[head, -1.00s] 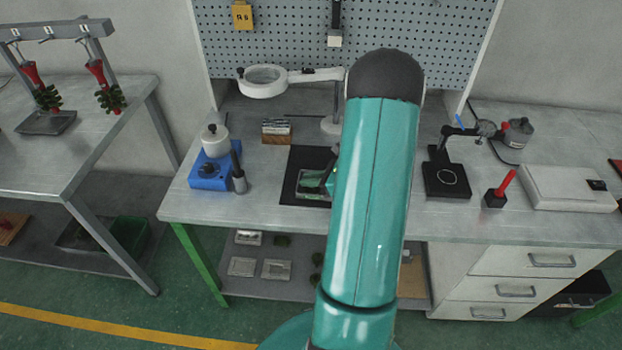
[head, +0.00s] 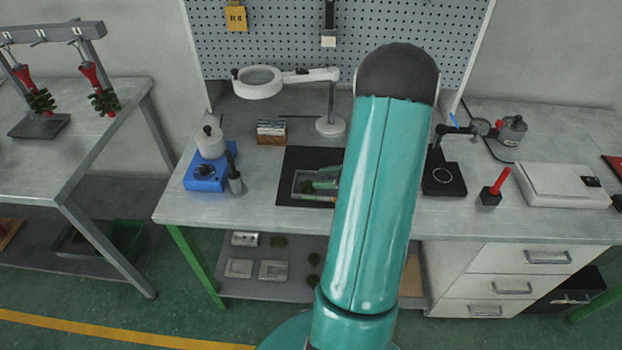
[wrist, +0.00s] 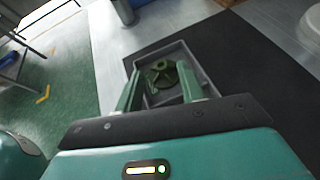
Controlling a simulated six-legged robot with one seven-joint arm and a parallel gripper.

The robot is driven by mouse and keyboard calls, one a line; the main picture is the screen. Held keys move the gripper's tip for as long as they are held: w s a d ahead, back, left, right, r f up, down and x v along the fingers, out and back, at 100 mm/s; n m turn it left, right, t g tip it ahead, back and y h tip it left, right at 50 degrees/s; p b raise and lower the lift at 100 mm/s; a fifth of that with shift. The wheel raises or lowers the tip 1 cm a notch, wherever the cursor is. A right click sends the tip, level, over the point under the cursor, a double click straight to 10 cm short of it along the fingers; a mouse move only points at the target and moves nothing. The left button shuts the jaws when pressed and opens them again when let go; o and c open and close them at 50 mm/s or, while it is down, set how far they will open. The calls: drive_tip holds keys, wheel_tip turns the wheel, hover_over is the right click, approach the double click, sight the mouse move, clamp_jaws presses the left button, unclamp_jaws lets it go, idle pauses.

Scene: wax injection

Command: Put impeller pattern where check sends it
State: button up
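The dark green impeller pattern (wrist: 163,75) lies in a grey shallow tray (wrist: 196,62) on a black mat (wrist: 238,52) in the wrist view. My gripper (wrist: 159,72) is open, with its two green fingers apart over the tray, one on each side of the pattern. I cannot tell whether the fingers touch it. In the head view the tray (head: 297,186) sits on the mat (head: 292,163), partly hidden by my arm. A dial gauge on a stand (head: 443,180) with a black base is right of my arm.
A blue wax pot unit (head: 205,177), a small card box (head: 271,138) and a magnifier lamp (head: 257,84) stand around the mat. A red-handled tool (head: 495,187) and a white flat device (head: 560,187) are at the right. Red-and-green trees (head: 100,95) hang on the left rack.

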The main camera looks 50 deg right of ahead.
drive_tip(key=v, duration=0.6)
drive_tip(key=w+a+r+n+g+y, duration=0.1)
drive_tip(key=w+a+r+n+g, duration=0.1)
drive_tip(key=a+r+n, duration=0.4)
drive_tip(key=w+a+r+n+g, duration=0.1)
drive_tip(key=w+a+n+g, duration=0.15)
drive_tip(key=a, duration=0.55)
drive_tip(key=w+a+r+n+g+y, duration=0.1)
drive_tip(key=a+r+n+g, duration=0.3)
drive_tip(key=a, duration=0.3)
drive_tip(key=s+a+r+n+t+h, duration=0.1)
drive_tip(key=s+a+r+n+h, duration=0.2)
drive_tip(key=a+r+n, duration=0.2)
drive_tip(key=s+a+r+n+t+h, duration=0.1)
drive_tip(key=s+a+r+n+h, duration=0.3)
drive_tip(key=a+n, duration=0.7)
drive_tip(key=shift+s+a+r+n, duration=0.25)
drive_tip(key=shift+r+n, duration=0.35)
drive_tip(key=shift+n, duration=1.05)
drive_tip(key=shift+w, duration=0.1)
